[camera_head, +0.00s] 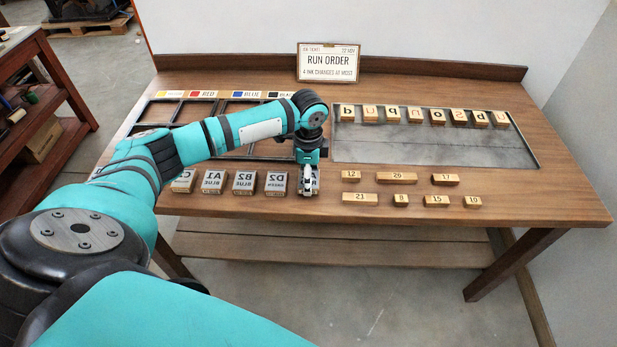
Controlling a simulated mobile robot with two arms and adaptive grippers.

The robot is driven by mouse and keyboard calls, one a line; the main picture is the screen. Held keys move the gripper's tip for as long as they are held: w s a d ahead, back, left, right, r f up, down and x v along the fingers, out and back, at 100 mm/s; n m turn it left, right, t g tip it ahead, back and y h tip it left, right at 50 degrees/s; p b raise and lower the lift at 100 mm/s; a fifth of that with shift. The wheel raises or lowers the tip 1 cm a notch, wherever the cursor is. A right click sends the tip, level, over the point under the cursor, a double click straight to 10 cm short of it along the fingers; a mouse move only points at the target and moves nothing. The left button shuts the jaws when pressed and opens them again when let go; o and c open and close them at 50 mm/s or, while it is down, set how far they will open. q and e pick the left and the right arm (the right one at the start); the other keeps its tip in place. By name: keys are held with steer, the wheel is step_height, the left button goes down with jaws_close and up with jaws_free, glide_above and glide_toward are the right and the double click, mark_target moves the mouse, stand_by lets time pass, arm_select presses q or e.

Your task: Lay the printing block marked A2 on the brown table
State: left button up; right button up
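A row of grey printing blocks with mirrored lettering stands along the near left of the brown table (240,205). I read them as C1 (183,181), A1 (213,181), B2 (244,182) and D2 (276,183). A further block (309,190) at the right end of the row is mostly covered by my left gripper (307,188); its marking cannot be read, and I see no other block marked A2. My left gripper points down over this block. I cannot tell whether its fingers are open or shut, or whether they touch it. My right gripper is out of view.
Behind the row is a dark divided rack (165,112) with colour labels, partly behind my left arm. A metal-framed bed (435,152) with letter blocks (437,116) lies at right. Wooden numbered pieces (397,178) lie before it. A run order sign (328,63) stands at the back.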

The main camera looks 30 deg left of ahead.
arm_select(q)
steer(key=shift+f, duration=0.65)
steer(key=shift+f, duration=0.1)
steer(key=o, duration=1.2)
step_height(320, 180, up, 12)
steer(key=shift+r+b, duration=0.1)
steer(key=shift+b, duration=0.4)
